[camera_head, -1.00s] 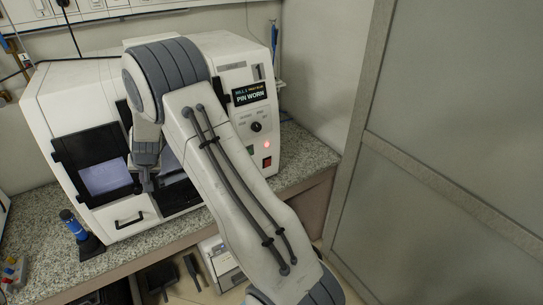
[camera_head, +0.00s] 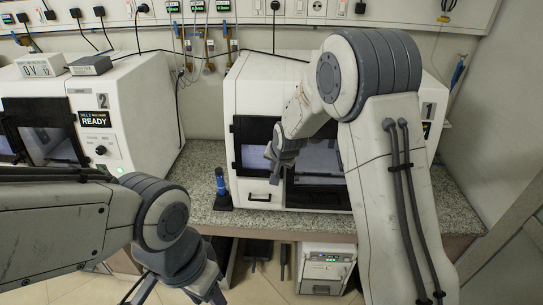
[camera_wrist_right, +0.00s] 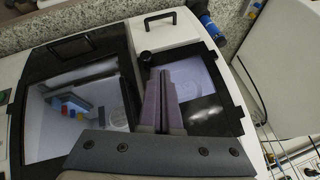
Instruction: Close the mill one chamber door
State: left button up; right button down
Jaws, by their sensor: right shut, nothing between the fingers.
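Mill one (camera_head: 300,82) is the white machine with a "1" on its front, partly hidden by my right arm. A black-framed window panel (camera_head: 253,130), which looks like the chamber door, covers the left of its front. It also shows in the right wrist view (camera_wrist_right: 215,122), with a dark knob (camera_wrist_right: 145,56) by its edge. Beside it is a larger black-framed area (camera_wrist_right: 85,105) with a bright interior; I cannot tell whether glass covers it. My right gripper (camera_head: 273,172) is shut and empty in front of the panel's inner edge. My left gripper (camera_head: 208,293) is low in front of the bench.
Mill two (camera_head: 130,95) stands to the left, its display reading READY. A blue-topped tool on a black base (camera_head: 221,185) stands at mill one's front left corner. The speckled bench (camera_head: 200,165) has a clear strip between the mills. A white box (camera_head: 325,270) stands below.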

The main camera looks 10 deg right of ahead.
notch_tip(320, 180, down, 5)
jog(key=s+a+m+t+b, duration=0.2)
jog(key=m+t+b, duration=0.4)
jog(key=b, duration=1.4)
notch_tip(320, 180, down, 2)
jog(key=s+d+m+t+h+b, duration=0.1)
jog(key=s+d+m+t+b, duration=0.2)
jog(key=b, duration=0.5)
jog(key=m+t+h+p, duration=0.1)
jog(key=m+h+p, duration=0.2)
jog(key=m+p, duration=0.25)
send_near(289, 172)
jog(key=p+x, duration=0.1)
jog(key=x, duration=0.4)
jog(key=shift+w+r+p, duration=0.1)
jog(key=shift+w+p, duration=0.25)
jog(key=shift+p, duration=0.05)
jog(key=shift+w+d, duration=0.15)
jog(key=shift+w, duration=0.45)
